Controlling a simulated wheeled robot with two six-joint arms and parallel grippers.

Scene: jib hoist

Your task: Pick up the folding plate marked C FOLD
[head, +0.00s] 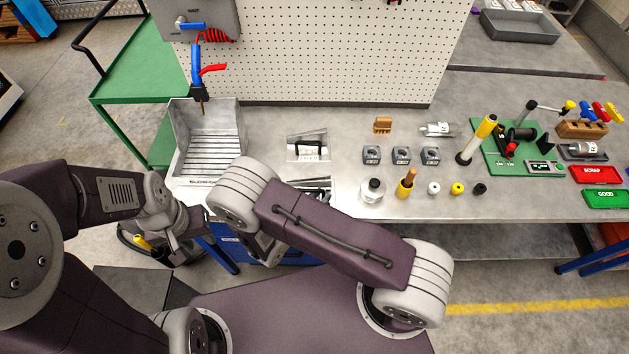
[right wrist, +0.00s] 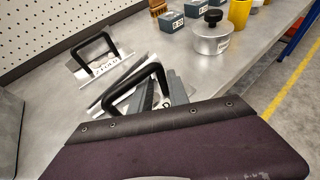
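A metal folding plate (head: 307,153) with a black handle lies on the bench; in the right wrist view this plate (right wrist: 106,68) carries a label ending in FOLD, its first letter unclear. I cannot tell which is C FOLD.
A grey slotted tray (head: 208,143) stands left of the plates. Several grey blocks (head: 401,155), a knobbed round weight (head: 372,190) and a yellow cylinder (head: 406,184) stand to the right. A pegboard (head: 320,50) rises behind. My right arm crosses the bench's front edge.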

